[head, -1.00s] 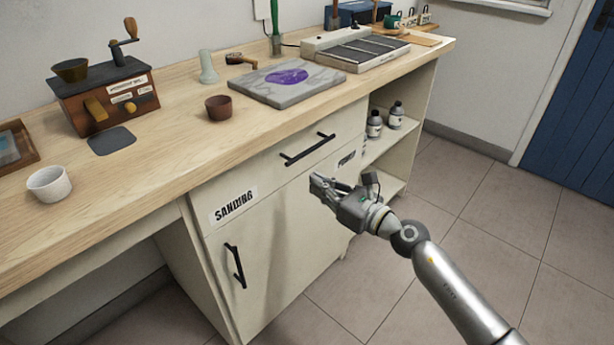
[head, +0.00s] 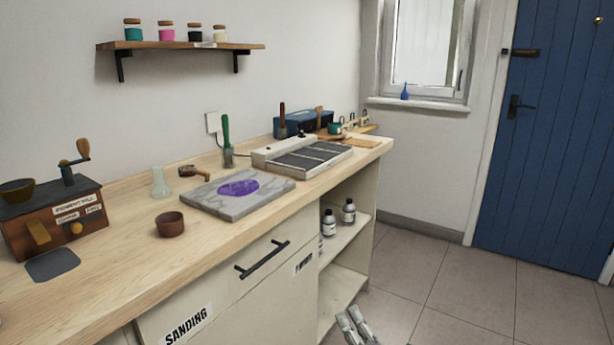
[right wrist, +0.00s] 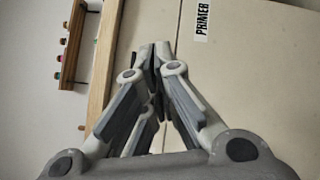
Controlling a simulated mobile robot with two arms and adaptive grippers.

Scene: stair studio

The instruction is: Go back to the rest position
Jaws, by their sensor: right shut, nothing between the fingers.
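My right gripper (head: 350,325) shows only by its fingertips at the bottom edge of the head view, low in front of the open shelf end of the bench. In the right wrist view its fingers (right wrist: 153,50) come together at the tips, shut with nothing held. The wrist view faces the cabinet front, with a "PRIMER" label (right wrist: 203,20) near the fingers. The right arm behind the fingers is out of the head view. My left gripper is in neither view.
A wooden bench (head: 115,262) runs along the left wall, with a mill (head: 55,220), a brown cup (head: 170,224) and a stone slab (head: 225,210) on it. Bottles (head: 348,212) stand on the open shelf. Tiled floor (head: 460,290) lies free before the blue door (head: 550,140).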

